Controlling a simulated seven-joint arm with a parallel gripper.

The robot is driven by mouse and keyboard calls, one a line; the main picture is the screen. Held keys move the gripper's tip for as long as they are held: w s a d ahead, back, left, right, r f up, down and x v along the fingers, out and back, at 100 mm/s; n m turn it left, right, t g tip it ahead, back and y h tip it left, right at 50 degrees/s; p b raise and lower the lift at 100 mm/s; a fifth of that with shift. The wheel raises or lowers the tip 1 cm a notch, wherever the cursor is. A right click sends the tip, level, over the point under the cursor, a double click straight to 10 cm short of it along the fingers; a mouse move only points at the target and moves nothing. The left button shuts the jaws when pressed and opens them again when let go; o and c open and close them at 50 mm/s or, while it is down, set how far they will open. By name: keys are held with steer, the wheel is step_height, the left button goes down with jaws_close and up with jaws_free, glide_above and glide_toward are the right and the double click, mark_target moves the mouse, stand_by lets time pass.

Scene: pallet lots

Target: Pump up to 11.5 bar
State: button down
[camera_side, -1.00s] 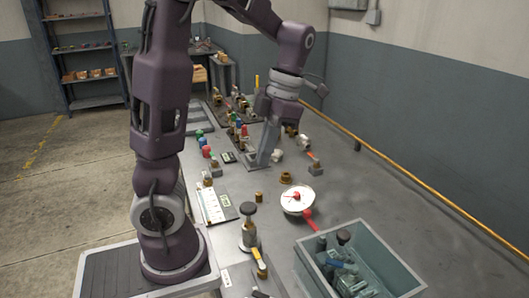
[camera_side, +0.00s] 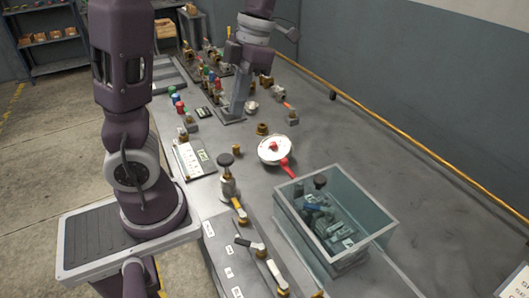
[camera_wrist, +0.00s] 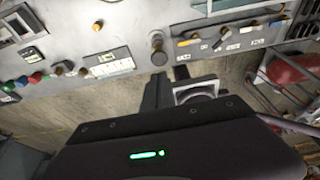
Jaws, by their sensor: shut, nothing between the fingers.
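A hand pump with a round black knob (camera_side: 228,170) stands upright near the table's front left; it also shows at the top centre of the wrist view (camera_wrist: 158,52). A white round dial with a red needle (camera_side: 272,149) sits to the right of and behind it; its numbers are too small to read. My gripper (camera_wrist: 165,88) is shut and empty at the centre of the wrist view. In the side view it hangs well behind the pump, over the far left part of the table, apart from the pump; its tips are hard to make out there.
A clear-walled bin (camera_side: 335,250) with grey parts stands at the front right. Valves with yellow, black and white levers (camera_side: 253,246) line a labelled panel at the front. A white card (camera_side: 190,160) and coloured knobs lie to the left.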

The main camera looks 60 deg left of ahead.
mark_target(229, 156)
step_height(229, 156, up, 3)
steer(key=shift+r, duration=0.15)
stand_by(0.3)
steer(key=x, duration=1.3)
steer(key=shift+w, duration=0.25)
steer(key=shift+a+f, duration=0.1)
steer(key=shift+f, duration=0.45)
steer(key=shift+f, duration=1.9)
steer(key=shift+s, duration=0.1)
